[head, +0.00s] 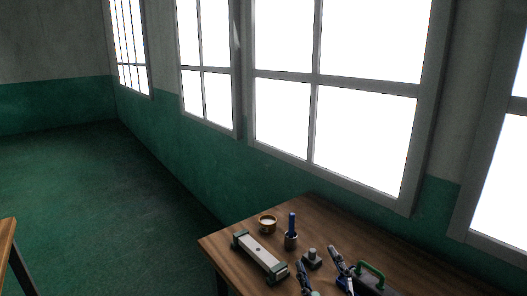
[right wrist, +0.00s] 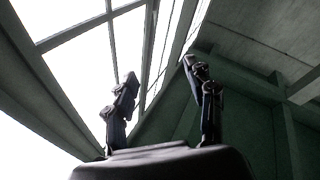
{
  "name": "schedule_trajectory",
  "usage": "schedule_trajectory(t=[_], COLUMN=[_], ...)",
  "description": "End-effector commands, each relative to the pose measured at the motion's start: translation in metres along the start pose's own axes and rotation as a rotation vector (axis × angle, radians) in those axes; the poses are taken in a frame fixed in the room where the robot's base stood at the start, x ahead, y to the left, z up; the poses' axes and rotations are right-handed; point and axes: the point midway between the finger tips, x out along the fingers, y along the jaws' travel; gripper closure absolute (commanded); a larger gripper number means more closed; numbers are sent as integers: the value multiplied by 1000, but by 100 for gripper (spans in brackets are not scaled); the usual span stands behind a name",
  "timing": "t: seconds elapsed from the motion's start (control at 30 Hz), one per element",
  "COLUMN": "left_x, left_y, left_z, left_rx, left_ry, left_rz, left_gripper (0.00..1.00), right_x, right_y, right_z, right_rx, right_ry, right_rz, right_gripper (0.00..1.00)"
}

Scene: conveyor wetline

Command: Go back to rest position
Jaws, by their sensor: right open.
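My right gripper (head: 318,262) is low in the head view, over the near part of the wooden table. Its two dark fingers stand apart with nothing held between them. In the right wrist view the same gripper (right wrist: 160,72) points up toward bright windows and the ceiling, with a clear gap between its fingers. My left gripper does not show in either view.
Open floor (head: 90,190) lies left.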

Motion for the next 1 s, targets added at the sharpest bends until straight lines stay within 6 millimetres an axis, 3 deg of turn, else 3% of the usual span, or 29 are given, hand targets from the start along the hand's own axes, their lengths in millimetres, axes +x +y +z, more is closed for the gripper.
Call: schedule_trajectory(t=[0.03,0.1,0.2,0.3,0.5,0.73,1.0], left_x=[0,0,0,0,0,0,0], left_y=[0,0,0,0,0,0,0], left_z=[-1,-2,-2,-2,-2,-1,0], left_rx=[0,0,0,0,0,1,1], left_ry=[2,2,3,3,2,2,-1], left_rz=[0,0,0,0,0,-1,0], left_gripper=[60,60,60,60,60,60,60], right_x=[-18,-48,-101,-159,-254,-337,-339], right_y=[6,10,3,-10,-37,-60,-92], right_z=[36,81,135,171,196,192,260], right_rx=[54,114,186,242,318,377,372], right_ry=[-157,-367,-652,-901,-1244,-1509,-1537], right_rz=[30,50,41,-2,-124,-272,-285], right_gripper=[45,45,45,45,45,45,45])
